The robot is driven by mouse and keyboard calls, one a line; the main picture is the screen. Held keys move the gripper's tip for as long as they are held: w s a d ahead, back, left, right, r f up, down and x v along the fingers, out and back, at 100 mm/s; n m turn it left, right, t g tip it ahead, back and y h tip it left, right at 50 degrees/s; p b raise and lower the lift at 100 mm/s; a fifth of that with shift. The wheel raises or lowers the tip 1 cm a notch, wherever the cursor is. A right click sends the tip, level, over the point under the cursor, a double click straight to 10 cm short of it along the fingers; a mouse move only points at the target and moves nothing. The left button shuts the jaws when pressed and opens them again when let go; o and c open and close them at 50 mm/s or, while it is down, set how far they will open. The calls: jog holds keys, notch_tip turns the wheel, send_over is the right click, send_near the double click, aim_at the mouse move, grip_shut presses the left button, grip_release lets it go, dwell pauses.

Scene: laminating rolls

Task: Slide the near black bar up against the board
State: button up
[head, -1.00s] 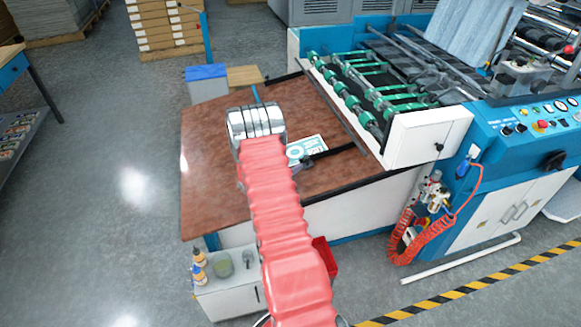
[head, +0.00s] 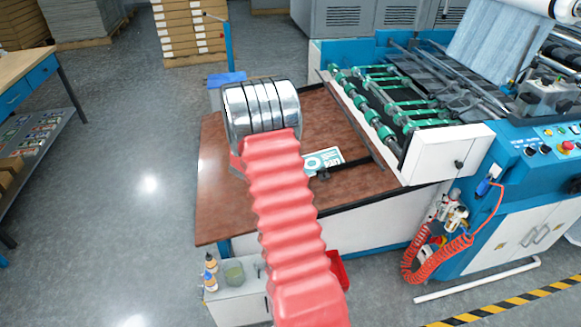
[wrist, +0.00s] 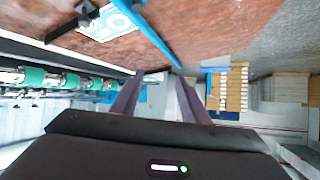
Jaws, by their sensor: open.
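The board (head: 322,160), white and teal with printed marks, lies flat on the brown table. The near black bar (head: 354,167) runs from the table's right side toward the board's near edge, with a dark block (head: 323,174) at its left end. Whether bar and board touch is unclear. In the wrist view the board (wrist: 108,22), black bar (wrist: 62,27) and dark block (wrist: 86,11) show at upper left. My gripper (wrist: 160,75) is open and empty, apart from the bar; in the head view my arm hides it.
The brown table (head: 222,190) has free room left of the board. A blue bar (wrist: 150,35) runs past the board in the wrist view. A roller frame with green rollers (head: 375,115) and a white housing (head: 447,153) stand at the table's right.

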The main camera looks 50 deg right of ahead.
jog(key=w+a+r+n+t+y, duration=0.1)
jog(key=a+r+n+t+y, duration=0.15)
jog(key=a+r, duration=0.7)
jog(key=w+a+r+n+t+y, duration=0.1)
jog(key=a+r+n+y, duration=0.4)
jog(key=a, duration=0.7)
jog(key=s+a+r+y, duration=0.1)
jog(key=s+a+r, duration=0.3)
jog(key=a, duration=0.3)
jog(key=s+a+r+y, duration=0.1)
jog(key=s+a+r, duration=0.3)
jog(key=a, duration=0.3)
jog(key=s+a+n+g, duration=0.2)
jog(key=s+a, duration=0.2)
jog(key=s, duration=0.9)
jog(key=s+a+n+g, duration=0.2)
jog(key=s+a, duration=0.3)
jog(key=s, duration=0.7)
jog(key=shift+s+a+r+n+y, duration=0.15)
jog(key=shift+s+a+n+y, duration=0.1)
jog(key=shift+s+n+y, duration=0.25)
jog(key=shift+w, duration=0.1)
jog(key=shift+c, duration=0.5)
jog(key=shift+c, duration=0.6)
